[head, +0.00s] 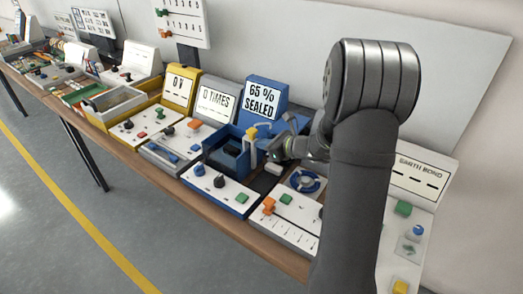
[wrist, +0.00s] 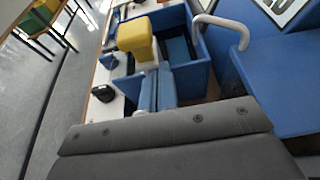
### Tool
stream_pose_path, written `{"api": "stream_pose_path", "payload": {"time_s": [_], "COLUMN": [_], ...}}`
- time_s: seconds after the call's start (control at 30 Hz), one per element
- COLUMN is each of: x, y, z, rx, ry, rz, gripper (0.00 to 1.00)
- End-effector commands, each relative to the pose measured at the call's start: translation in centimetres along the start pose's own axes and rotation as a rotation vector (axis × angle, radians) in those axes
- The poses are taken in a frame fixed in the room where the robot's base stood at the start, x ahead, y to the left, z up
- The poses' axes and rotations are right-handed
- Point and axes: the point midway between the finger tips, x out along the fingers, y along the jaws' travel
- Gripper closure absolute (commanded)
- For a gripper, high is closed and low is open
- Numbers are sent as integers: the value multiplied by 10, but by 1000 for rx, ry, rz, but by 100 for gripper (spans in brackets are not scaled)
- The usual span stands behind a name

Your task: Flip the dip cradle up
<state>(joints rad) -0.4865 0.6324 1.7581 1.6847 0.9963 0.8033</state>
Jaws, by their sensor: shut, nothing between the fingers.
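The blue station (head: 225,190) has a sign reading "65 % SEALED" (head: 262,98). It holds an open blue tank (head: 212,143) with a dark inside. A yellow block (head: 251,133) tops a pale upright at the tank's right side, which I take to be the dip cradle's handle. In the wrist view the yellow block (wrist: 137,37) stands beside the blue tank walls (wrist: 190,78). My gripper (head: 268,150) is just right of the pale upright, shut and empty. Whether it touches the upright cannot be told. My wrist hides part of the station's right side.
A "0 TIMES" station (head: 215,99) and a "0 V" station (head: 181,88) stand to the left. A white panel with a blue ring (head: 305,181) and an orange block (head: 269,205) lies to the right.

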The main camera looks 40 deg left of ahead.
Motion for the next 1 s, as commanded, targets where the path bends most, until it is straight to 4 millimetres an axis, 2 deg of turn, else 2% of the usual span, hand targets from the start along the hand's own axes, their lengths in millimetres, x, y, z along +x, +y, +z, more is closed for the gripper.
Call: {"api": "stream_pose_path", "payload": {"time_s": [0.03,0.2,0.63,0.77,1.0], "x": [-4,-11,-12,-10,2], "y": [-1,0,-1,-1,-1], "z": [12,33,40,34,-8], "rx": [-6,-4,-6,-4,5], "ry": [-6,-5,-10,-10,2], "rz": [-2,-1,-1,-1,0], "gripper": [100,100,100,100,100]}}
